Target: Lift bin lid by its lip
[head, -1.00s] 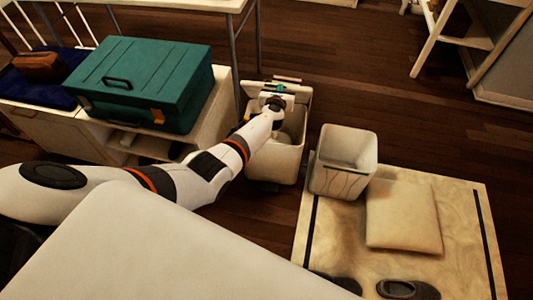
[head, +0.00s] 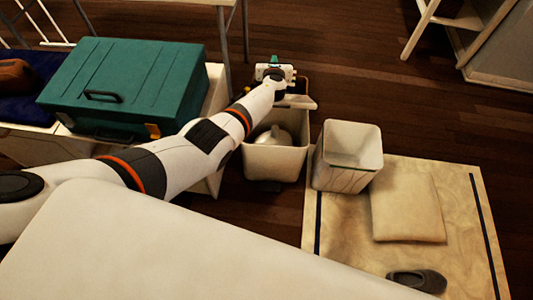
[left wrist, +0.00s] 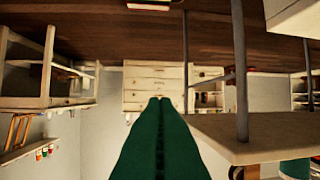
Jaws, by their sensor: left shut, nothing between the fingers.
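The bin (head: 277,162) is a pale, square-topped container on the floor in the middle of the head view. Its top is open, and a pale rounded thing (head: 279,136) shows inside. A pale flap at its far edge, apparently the lid (head: 299,102), is raised and partly hidden by my left wrist. My left gripper (head: 273,60) is beyond the bin's far edge, past the flap. Its green fingers (left wrist: 160,105) are closed together and empty in the left wrist view. I cannot tell whether the gripper touches the lid. My right gripper is not in view.
A second pale open bin (head: 346,170) stands just right, at the corner of a beige mat (head: 345,222) with a cushion (head: 407,207) and a dark slipper (head: 417,280). A teal case (head: 125,85) sits on a low cabinet at left. Wooden floor is free behind the bins.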

